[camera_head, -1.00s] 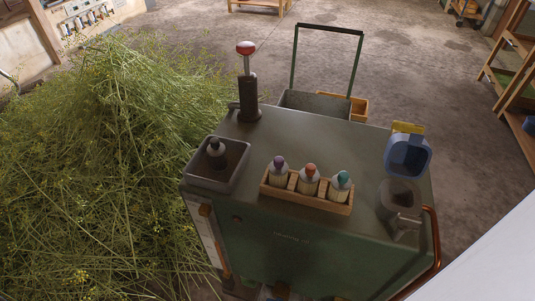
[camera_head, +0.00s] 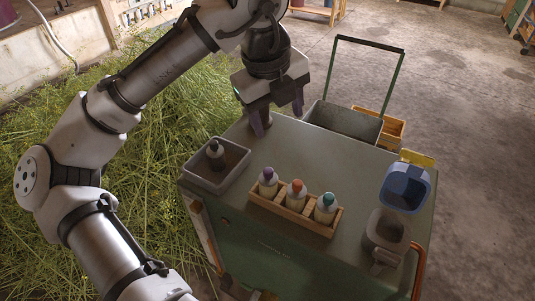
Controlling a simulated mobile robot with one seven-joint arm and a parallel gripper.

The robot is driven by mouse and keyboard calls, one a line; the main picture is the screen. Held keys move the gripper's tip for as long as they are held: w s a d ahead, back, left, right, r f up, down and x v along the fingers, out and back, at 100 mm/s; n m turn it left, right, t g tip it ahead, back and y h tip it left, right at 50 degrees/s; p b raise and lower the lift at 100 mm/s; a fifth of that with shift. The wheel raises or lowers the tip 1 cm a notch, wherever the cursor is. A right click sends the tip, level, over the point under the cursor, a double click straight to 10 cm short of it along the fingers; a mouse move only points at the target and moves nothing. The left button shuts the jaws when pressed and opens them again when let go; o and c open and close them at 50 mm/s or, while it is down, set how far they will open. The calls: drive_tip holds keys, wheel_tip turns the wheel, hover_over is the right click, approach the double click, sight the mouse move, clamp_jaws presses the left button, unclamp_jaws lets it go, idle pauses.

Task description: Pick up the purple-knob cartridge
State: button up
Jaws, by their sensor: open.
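The purple-knob cartridge (camera_head: 268,182) stands upright in the left slot of a wooden rack (camera_head: 290,215) on the green cart top. The orange-knob cartridge (camera_head: 296,193) stands in the middle slot and the teal-knob cartridge (camera_head: 325,207) in the right slot. My gripper (camera_head: 279,116) is above the back left of the cart, behind and above the purple-knob cartridge and apart from it. Its dark purplish fingers point down, spread and with nothing seen between them. The red-topped lever at the cart's back left is hidden behind my arm.
A grey tray (camera_head: 231,173) with a dark-knobbed cartridge (camera_head: 215,153) is left of the rack. A blue container (camera_head: 405,187) and a grey cup (camera_head: 385,232) stand at the cart's right. Cut herbs (camera_head: 160,140) pile up at left. The cart top (camera_head: 335,165) behind the rack is bare.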

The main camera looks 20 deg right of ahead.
sight(268, 170)
drive_tip(key=f, duration=0.3)
drive_tip(key=s+a+f+g+y, duration=0.1)
drive_tip(key=f, duration=0.2)
drive_tip(key=a+f+m+y, duration=0.1)
drive_tip(key=f, duration=0.2)
drive_tip(key=shift+s+a+f, duration=0.2)
drive_tip(key=shift+w+d+f+p, duration=0.1)
drive_tip(key=shift+d+f+p, duration=0.1)
drive_tip(key=shift+f, duration=1.25)
drive_tip(key=shift+w+d+f+p, duration=0.1)
drive_tip(key=shift+f+p, duration=0.1)
drive_tip(key=shift+f, duration=1.25)
drive_tip(key=c, duration=1.1)
